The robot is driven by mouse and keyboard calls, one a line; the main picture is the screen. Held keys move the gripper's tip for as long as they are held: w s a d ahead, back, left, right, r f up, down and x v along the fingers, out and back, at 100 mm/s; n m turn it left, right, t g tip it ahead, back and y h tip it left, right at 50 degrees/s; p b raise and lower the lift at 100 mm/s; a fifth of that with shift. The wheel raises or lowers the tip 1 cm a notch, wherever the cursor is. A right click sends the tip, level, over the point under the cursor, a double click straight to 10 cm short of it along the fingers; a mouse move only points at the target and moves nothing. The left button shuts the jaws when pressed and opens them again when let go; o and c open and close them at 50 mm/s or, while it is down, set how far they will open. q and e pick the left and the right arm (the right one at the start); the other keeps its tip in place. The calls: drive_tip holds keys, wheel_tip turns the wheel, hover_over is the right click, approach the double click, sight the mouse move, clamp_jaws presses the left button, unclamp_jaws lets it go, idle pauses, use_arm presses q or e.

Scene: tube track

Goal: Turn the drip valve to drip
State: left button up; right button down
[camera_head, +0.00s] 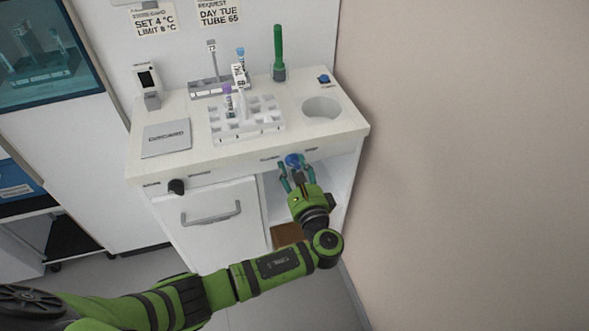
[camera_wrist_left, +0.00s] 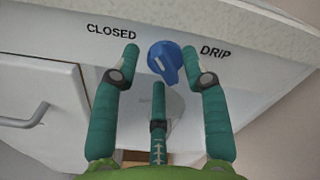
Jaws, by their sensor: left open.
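The drip valve is a blue knob (camera_wrist_left: 165,60) on the counter's front panel, between the printed words CLOSED (camera_wrist_left: 111,31) and DRIP (camera_wrist_left: 215,51). Its ridge points downward and slightly right in the left wrist view. In the head view the knob (camera_head: 293,160) shows just beyond the fingers. My left gripper (camera_head: 289,181) is open, its green fingers spread. In the left wrist view the fingertips of my left gripper (camera_wrist_left: 161,48) stand on either side of the knob, apart from it. My right gripper is not in view.
The counter (camera_head: 185,107) carries a white tube rack (camera_head: 247,137), a grey plate (camera_head: 166,138), a round basin (camera_head: 322,109) and a green tube (camera_head: 278,50). A black knob (camera_head: 176,187) and a cabinet door handle (camera_head: 211,217) lie left. A wall (camera_head: 450,150) stands right.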

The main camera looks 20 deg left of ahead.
use_arm(q)
clamp_jaws()
drive_tip(key=m+p, duration=0.2)
drive_tip(key=p, duration=0.1)
drive_tip(key=shift+r+m, duration=0.3)
drive_tip(key=shift+m, duration=0.1)
drive_tip(key=m+p, duration=0.4)
drive_tip(key=shift+r, duration=0.1)
drive_tip(key=m+p, duration=0.2)
drive_tip(key=m, duration=0.3)
drive_tip(key=shift+d+p, duration=0.1)
drive_tip(key=shift+p, duration=0.25)
drive_tip(key=shift+m+p, duration=0.9)
drive_tip(key=shift+m, duration=1.2)
